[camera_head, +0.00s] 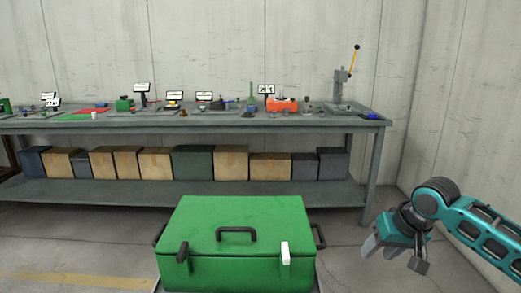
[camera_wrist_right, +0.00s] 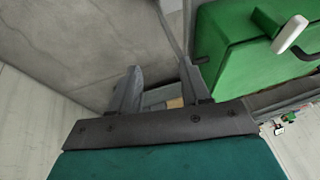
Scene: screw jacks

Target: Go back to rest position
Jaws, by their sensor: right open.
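My right gripper (camera_head: 386,250) hangs to the right of a green case, over the floor and apart from the case. In the right wrist view its two fingers (camera_wrist_right: 160,90) stand apart with nothing between them. My left gripper is not in the head view. The green case (camera_head: 240,212) stands in front of me with its lid closed. One of its front latches (camera_head: 285,252) is white and the other (camera_head: 182,252) is dark. The case also shows at the upper right of the right wrist view (camera_wrist_right: 228,45).
A long grey workbench (camera_head: 215,122) stands along the back wall with several tools and small signs on it. Several boxes (camera_head: 193,162) fill its lower shelf. An orange device (camera_head: 282,105) and a lever press (camera_head: 340,90) stand on top. Floor (camera_head: 345,240) is free right of the case.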

